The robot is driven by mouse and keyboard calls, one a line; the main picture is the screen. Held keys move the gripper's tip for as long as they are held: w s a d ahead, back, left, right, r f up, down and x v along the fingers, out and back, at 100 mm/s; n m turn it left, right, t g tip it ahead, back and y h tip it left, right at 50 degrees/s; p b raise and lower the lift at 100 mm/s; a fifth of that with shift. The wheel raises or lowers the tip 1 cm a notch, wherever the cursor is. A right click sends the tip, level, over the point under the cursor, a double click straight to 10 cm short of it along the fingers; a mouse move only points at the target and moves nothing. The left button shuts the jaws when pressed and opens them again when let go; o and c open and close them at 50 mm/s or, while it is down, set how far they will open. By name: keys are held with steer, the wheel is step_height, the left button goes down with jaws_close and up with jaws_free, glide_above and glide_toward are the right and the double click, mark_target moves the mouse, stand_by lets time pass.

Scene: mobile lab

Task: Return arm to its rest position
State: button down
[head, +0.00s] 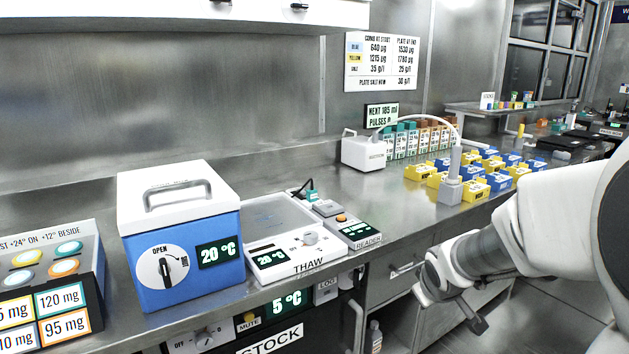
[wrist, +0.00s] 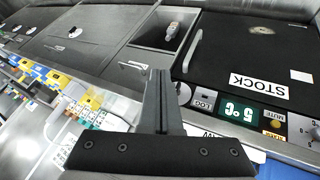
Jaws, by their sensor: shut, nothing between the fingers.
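My arm (head: 525,225) reaches in from the right in the head view. My gripper (head: 450,312) hangs in front of the counter, low beside the drawer and cabinet fronts. In the wrist view the two dark fingers (wrist: 158,100) lie together with nothing between them. The gripper is apart from the bench things. Part of the arm is cut off by the right edge of the head view.
The steel counter (head: 345,205) carries a blue box (head: 180,240), a thaw unit (head: 285,240), a reader (head: 350,232) and several yellow and blue blocks (head: 475,183). A drawer handle (head: 407,268) is near my gripper. The black STOCK door (wrist: 240,60) is beside it. Floor (head: 550,315) shows at lower right.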

steer(key=s+a+r+m+g+y, duration=0.15)
steer(key=s+a+r, duration=0.3)
steer(key=s, duration=0.75)
steer(key=s+a+r+m, duration=0.3)
steer(key=s+a+r, duration=0.15)
steer(key=s, duration=0.85)
step_height(320, 180, up, 23)
steer(key=p, duration=2.2)
steer(key=shift+w+f+p, duration=0.15)
steer(key=shift+f+p, duration=0.05)
steer(key=shift+p, duration=0.2)
